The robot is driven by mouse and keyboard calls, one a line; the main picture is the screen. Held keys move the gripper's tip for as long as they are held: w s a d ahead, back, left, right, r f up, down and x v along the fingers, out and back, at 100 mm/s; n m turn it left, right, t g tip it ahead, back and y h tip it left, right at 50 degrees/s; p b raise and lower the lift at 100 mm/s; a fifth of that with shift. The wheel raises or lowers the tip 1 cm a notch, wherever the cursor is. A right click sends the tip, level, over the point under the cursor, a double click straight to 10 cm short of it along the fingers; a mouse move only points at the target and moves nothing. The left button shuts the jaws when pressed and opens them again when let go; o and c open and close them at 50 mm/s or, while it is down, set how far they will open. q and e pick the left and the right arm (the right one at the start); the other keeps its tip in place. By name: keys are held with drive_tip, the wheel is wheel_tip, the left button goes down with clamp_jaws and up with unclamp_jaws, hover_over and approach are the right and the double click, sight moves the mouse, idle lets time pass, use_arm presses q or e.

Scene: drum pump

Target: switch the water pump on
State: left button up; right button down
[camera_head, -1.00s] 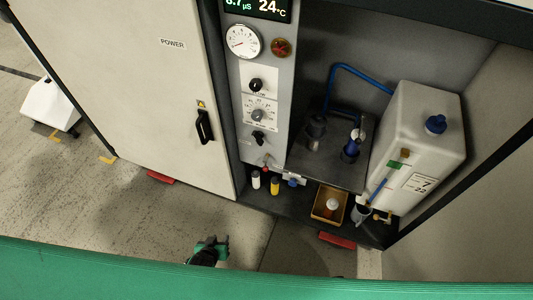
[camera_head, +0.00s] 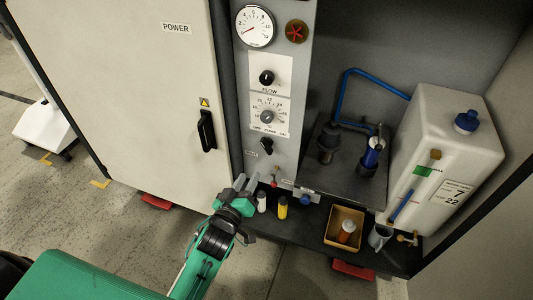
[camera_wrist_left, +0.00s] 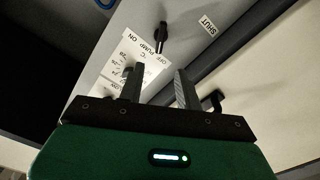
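The pump switch (camera_head: 266,146) is a small black lever on the grey control panel, just below the "OFF PUMP ON" label. It also shows in the left wrist view (camera_wrist_left: 161,40), beyond the fingertips; I cannot tell its setting for sure. My left gripper (camera_head: 246,181) is below and slightly left of the switch in the head view, apart from it. In the left wrist view its two fingers (camera_wrist_left: 160,72) stand apart with nothing between them. My right gripper is not in view.
The white cabinet door with a black handle (camera_head: 207,131) is left of the panel. A round dial (camera_head: 267,117) and the flow knob (camera_head: 267,77) sit above the switch. A small red-tipped valve (camera_head: 275,174), white bottle (camera_head: 262,203) and yellow bottle (camera_head: 282,208) are near my gripper. A white tank (camera_head: 440,150) stands right.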

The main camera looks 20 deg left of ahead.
sight(265, 148)
use_arm(q)
drive_tip(key=w, duration=0.8)
drive_tip(key=w+b, duration=0.1)
drive_tip(key=w, duration=0.4)
drive_tip(key=shift+d, duration=0.35)
drive_tip(key=shift+c, duration=0.4)
clamp_jaws()
